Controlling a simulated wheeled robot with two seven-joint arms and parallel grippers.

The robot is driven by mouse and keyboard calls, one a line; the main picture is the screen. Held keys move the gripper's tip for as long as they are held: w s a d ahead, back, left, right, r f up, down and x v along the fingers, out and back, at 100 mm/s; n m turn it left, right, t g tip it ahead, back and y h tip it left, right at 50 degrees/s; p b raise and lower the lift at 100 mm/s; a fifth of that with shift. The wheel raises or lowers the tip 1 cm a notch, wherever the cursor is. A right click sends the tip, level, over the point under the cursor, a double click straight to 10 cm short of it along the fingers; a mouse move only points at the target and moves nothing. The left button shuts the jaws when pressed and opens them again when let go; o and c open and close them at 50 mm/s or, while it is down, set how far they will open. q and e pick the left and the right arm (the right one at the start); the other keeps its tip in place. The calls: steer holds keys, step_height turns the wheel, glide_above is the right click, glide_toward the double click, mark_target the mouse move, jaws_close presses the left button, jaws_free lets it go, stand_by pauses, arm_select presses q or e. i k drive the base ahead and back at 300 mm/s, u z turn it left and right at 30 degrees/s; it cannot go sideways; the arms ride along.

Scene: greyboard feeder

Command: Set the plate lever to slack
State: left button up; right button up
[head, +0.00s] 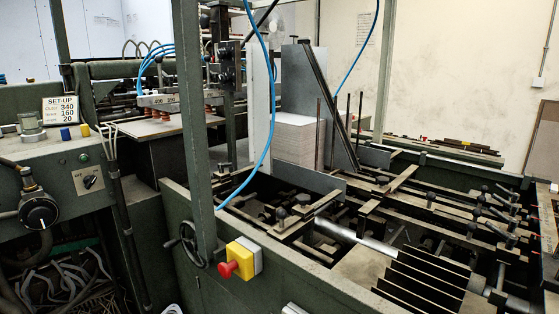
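A green greyboard feeder (172,220) fills the view. Several small levers with dark knobs sit in its open bed at the right, such as one lever (471,229) near the middle and another lever (513,241) near the right edge. I cannot tell which of them is the plate lever, and no slack marking is readable. A tall grey plate (298,80) stands upright behind a stack of pale board (295,139). Neither of my grippers shows in the head view.
A black handwheel (191,245) and a yellow box with a red stop button (228,270) stick out from the front wall. The control panel (60,155) at left carries a set-up card (60,109) and a rotary switch (89,181). Blue hoses (270,130) hang across the middle.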

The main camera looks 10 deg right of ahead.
mark_target(221, 165)
steer(key=u, duration=1.35)
steer(key=i, duration=2)
steer(key=z, duration=3)
